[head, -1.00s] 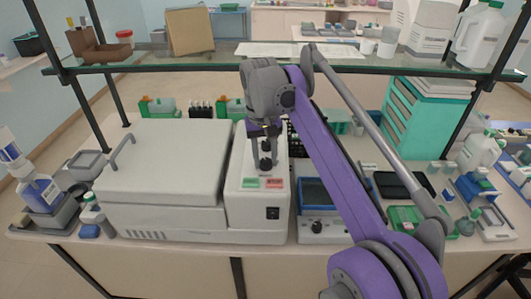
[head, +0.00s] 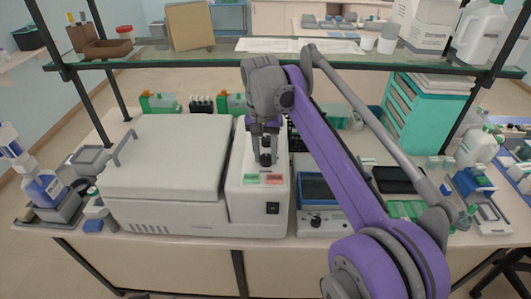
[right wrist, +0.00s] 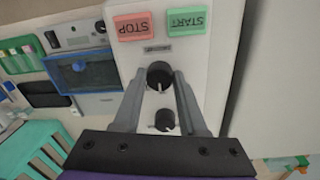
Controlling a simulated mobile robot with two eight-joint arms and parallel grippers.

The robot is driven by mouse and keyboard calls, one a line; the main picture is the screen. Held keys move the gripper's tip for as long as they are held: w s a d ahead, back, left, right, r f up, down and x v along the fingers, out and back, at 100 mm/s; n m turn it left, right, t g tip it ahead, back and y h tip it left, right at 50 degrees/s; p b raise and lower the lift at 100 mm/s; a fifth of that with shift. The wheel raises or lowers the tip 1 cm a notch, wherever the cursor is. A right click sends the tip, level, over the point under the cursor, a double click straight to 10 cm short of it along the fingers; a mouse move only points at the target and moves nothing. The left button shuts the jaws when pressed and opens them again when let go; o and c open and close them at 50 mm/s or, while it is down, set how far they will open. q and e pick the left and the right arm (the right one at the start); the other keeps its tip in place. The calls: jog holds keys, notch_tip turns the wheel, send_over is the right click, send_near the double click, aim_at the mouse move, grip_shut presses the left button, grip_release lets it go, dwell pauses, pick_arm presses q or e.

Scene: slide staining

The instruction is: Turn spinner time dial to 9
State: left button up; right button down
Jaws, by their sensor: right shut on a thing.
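The spinner (head: 165,160) is a pale box with a closed lid and a control panel on its right side. Its panel carries two black dials in a line. In the right wrist view the front dial (right wrist: 160,74), nearer the buttons, sits between the fingertips of my right gripper (right wrist: 159,76). The rear dial (right wrist: 165,120) is further back between the fingers. Each dial has a white pointer mark; the scale numbers are too small to read. In the head view my right gripper (head: 265,158) points down at the panel, shut on the front dial. My left gripper is not in view.
A red STOP button (right wrist: 133,26) and a green START button (right wrist: 188,22) lie close in front of the gripped dial. A blue-windowed device (head: 318,192) stands right of the spinner. A glass shelf (head: 215,55) crosses above the bench.

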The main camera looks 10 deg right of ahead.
aim_at(264, 156)
jog(key=shift+c, duration=2.3)
grip_release()
jog(key=shift+r, duration=0.15)
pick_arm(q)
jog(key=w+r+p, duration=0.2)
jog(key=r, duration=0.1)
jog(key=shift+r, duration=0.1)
pick_arm(e)
notch_tip(264, 156, up, 11)
jog(key=shift+w+a+f, duration=0.2)
jog(key=shift+a, duration=0.05)
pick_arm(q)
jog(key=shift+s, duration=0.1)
pick_arm(e)
jog(key=shift+s+f, duration=0.1)
